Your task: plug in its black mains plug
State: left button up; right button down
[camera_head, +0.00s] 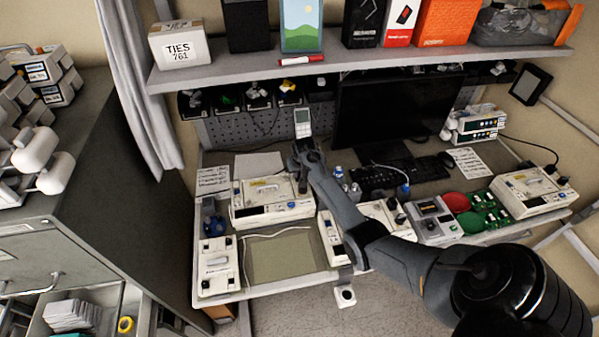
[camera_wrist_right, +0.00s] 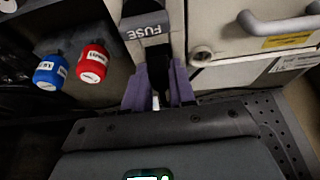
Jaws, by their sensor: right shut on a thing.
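My right gripper (camera_head: 303,165) is at the back of the desk, at the left-hand white instrument (camera_head: 272,200). In the right wrist view, the purple finger pads of my right gripper (camera_wrist_right: 158,95) are closed around a black part, seemingly the black mains plug (camera_wrist_right: 158,68). A dark grey block (camera_wrist_right: 147,28) marked FUSE sits just beyond the fingers; whether it is part of the plug I cannot tell. The plug's pins and any socket in front of it are hidden. The head view does not show the plug clearly. My left gripper is in neither view.
A red cap (camera_wrist_right: 93,62) and a blue cap (camera_wrist_right: 50,72) are left of the fingers; a white casing with a grey handle (camera_wrist_right: 280,22) is on the right. The monitor (camera_head: 395,110) and keyboard (camera_head: 400,173) stand right of my arm. A beige mat (camera_head: 282,258) is clear.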

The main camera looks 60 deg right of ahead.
jog(key=shift+f, duration=0.35)
dwell(0.3)
jog(key=c, duration=0.9)
grip_release()
jog(key=shift+o, duration=0.2)
notch_tip(320, 180, up, 7)
jog(key=p, duration=0.7)
jog(key=shift+a, duration=0.1)
